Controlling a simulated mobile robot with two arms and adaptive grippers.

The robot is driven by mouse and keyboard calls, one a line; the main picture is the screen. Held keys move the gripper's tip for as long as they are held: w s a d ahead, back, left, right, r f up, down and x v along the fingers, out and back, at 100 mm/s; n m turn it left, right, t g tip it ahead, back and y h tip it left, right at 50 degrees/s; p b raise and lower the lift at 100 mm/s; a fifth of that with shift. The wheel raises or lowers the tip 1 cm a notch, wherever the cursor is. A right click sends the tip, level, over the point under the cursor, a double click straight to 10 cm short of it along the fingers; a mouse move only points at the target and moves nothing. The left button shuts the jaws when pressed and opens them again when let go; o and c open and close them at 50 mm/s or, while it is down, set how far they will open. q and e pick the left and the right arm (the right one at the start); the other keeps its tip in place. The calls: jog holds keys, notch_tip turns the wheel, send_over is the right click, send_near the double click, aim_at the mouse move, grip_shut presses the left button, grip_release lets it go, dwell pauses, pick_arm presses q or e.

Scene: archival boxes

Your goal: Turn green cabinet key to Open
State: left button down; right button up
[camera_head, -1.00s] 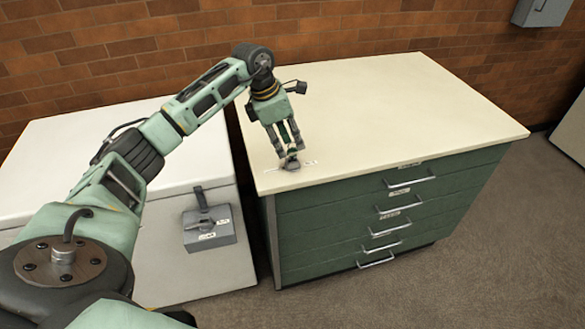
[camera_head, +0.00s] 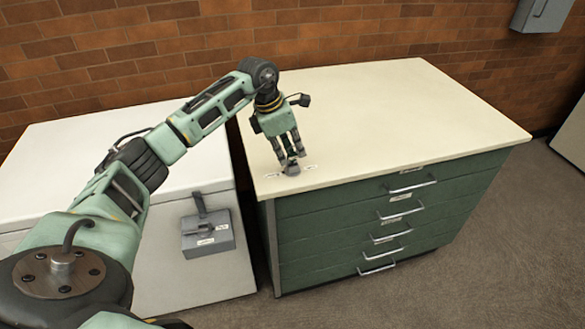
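The green cabinet (camera_head: 345,235) has a cream top, and a small grey key fitting (camera_head: 291,169) sits near its front left corner. A small label lies on either side of the fitting, but the lettering is too small to read. My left gripper (camera_head: 293,159) points down from above, right over the fitting. Its fingers look spread apart, with the tips just above or beside the fitting. The fingers partly hide the key, so I cannot tell which way it is turned. My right gripper is not in view.
A white cabinet (camera_head: 170,270) stands close on the left, with a grey lock box and lever (camera_head: 208,235) on its front. Drawers with metal handles (camera_head: 408,187) face the open floor (camera_head: 470,260). A brick wall runs behind. The rest of the green cabinet's top is clear.

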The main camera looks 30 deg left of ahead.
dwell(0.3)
pick_arm(q)
jog(key=shift+s+d+n+y+p, duration=0.1)
jog(key=shift+n+y+p, duration=0.3)
jog(key=shift+n, duration=0.8)
jog(key=n+y+p, duration=0.1)
jog(key=n, duration=0.3)
jog(key=shift+d+f+t, duration=0.1)
jog(key=shift+d+t, duration=0.05)
jog(key=shift+t, duration=0.25)
